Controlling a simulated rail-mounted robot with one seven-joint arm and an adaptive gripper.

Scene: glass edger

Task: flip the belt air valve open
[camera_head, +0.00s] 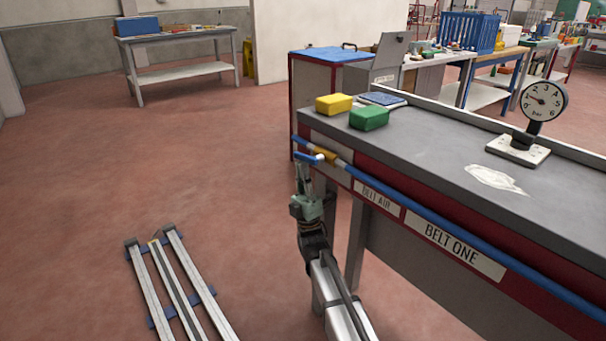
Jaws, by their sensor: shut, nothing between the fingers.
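The belt air valve (325,157) has a brass-yellow body on the blue air pipe (400,193) along the front edge of the grey-topped bench. A short blue lever (304,156) sticks out from it to the left, at an angle to the pipe. A "BELT AIR" label (376,197) is on the red bench front, right of the valve. My gripper (302,168) is shut and empty, with its fingertips up, just below the lever. I cannot tell whether the fingertips touch the lever.
Yellow (334,103) and green (369,117) blocks and a dial gauge (545,100) stand on the bench (440,135). A "BELT ONE" label (455,247) is on its front. Floor rails (148,288) lie at the lower left.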

